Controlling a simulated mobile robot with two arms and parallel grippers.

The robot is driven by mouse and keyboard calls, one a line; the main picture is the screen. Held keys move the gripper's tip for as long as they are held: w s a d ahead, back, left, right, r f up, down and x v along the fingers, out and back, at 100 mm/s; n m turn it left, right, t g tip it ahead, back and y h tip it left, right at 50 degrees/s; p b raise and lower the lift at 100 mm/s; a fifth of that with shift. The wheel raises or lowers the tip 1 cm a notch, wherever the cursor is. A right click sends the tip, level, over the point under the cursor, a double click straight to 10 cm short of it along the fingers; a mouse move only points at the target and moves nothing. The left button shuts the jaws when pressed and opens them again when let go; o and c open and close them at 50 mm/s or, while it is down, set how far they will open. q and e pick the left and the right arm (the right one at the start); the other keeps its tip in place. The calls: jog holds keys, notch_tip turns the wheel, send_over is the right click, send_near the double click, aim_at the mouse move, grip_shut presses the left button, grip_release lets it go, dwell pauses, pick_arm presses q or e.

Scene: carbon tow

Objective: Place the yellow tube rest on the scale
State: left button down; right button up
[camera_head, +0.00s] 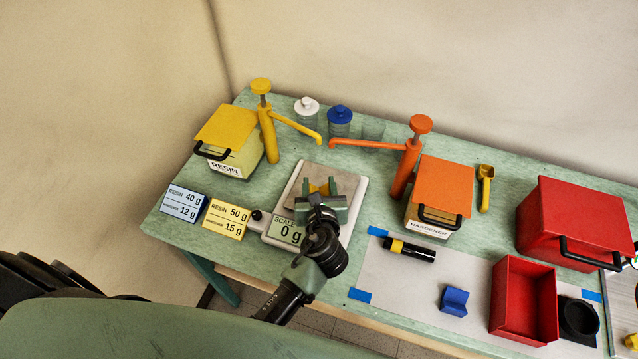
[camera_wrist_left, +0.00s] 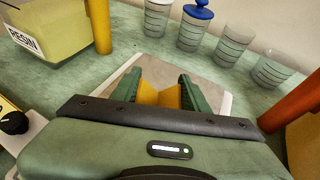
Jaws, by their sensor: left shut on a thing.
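The yellow tube rest (camera_wrist_left: 160,96) is between the fingers of my left gripper (camera_wrist_left: 158,90), which is shut on it. In the head view the tube rest (camera_head: 318,188) shows as a small yellow piece between the fingertips of the left gripper (camera_head: 319,187), over the plate of the scale (camera_head: 350,186). The scale display reads 0 g. I cannot tell whether the rest touches the plate. My right gripper is not in view.
The resin box (camera_head: 228,140) with its yellow pump (camera_head: 268,135) stands left of the scale. The orange pump (camera_head: 405,165) and hardener box (camera_head: 438,190) stand right. Cups (camera_head: 340,122) stand behind. Recipe cards (camera_head: 227,218) lie at left. A blue rest (camera_head: 454,301) lies on the grey mat.

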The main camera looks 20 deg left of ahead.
pick_arm(q)
jog(key=shift+f, duration=0.15)
jog(key=c, duration=0.7)
grip_release()
jog(key=shift+o, duration=0.2)
